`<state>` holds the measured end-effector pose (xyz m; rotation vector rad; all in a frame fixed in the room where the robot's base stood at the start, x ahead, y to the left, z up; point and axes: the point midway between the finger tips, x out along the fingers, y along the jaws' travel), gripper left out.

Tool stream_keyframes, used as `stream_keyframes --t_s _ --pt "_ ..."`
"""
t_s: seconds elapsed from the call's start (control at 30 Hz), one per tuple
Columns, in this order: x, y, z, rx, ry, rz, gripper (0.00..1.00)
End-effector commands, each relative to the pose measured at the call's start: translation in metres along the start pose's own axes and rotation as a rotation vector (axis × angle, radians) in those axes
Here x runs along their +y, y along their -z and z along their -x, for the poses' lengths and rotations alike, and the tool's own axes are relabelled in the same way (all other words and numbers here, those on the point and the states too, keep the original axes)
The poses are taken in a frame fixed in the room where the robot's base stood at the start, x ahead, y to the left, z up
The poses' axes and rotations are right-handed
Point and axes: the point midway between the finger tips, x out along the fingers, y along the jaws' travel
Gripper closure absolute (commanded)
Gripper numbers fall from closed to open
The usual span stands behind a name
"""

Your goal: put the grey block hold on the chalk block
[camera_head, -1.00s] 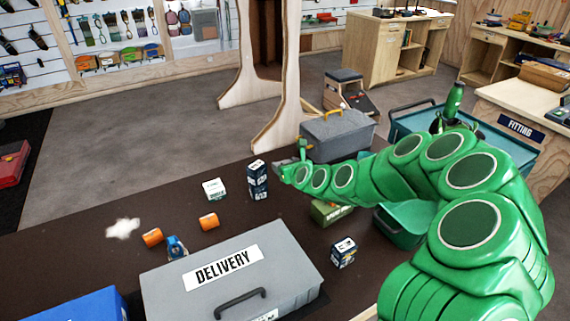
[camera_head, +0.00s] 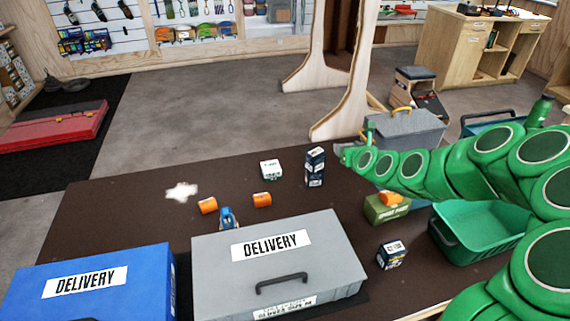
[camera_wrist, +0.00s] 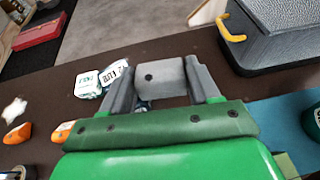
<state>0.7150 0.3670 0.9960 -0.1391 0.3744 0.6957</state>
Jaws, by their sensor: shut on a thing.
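My gripper (camera_wrist: 158,80) is shut on the grey block hold (camera_wrist: 161,73), a small grey block with a dark hole, gripped between its two grey fingers in the wrist view. In the head view my gripper (camera_head: 343,152) is just right of the tall navy box; the hold cannot be made out there. A small white box with green print, which looks like the chalk block (camera_head: 270,169), stands on the dark table left of the navy box. It also shows in the wrist view (camera_wrist: 87,85), left of my fingers. Its top looks bare.
The tall navy box (camera_head: 315,168) stands between my gripper and the white box. Orange pieces (camera_head: 262,200), a blue item (camera_head: 227,218) and a white splotch (camera_head: 182,191) lie further left. Grey (camera_head: 340,270) and blue (camera_head: 90,290) delivery boxes are in front. A grey toolbox (camera_head: 412,130) is behind.

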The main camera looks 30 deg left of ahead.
Motion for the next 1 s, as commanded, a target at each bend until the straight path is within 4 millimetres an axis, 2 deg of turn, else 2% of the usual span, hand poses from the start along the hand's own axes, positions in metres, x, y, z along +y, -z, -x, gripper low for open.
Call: stream_keyframes --t_s 0.1,0.43,0.77,1.0 --pt "-0.001 -0.021 0.009 -0.004 0.002 0.004 0.69" --pt "0.000 -0.060 0.025 -0.001 0.001 0.003 0.69" --pt "0.073 -0.062 0.023 -0.015 -0.144 0.062 0.69" --pt "0.141 -0.059 0.029 -0.015 -0.282 0.117 0.69"
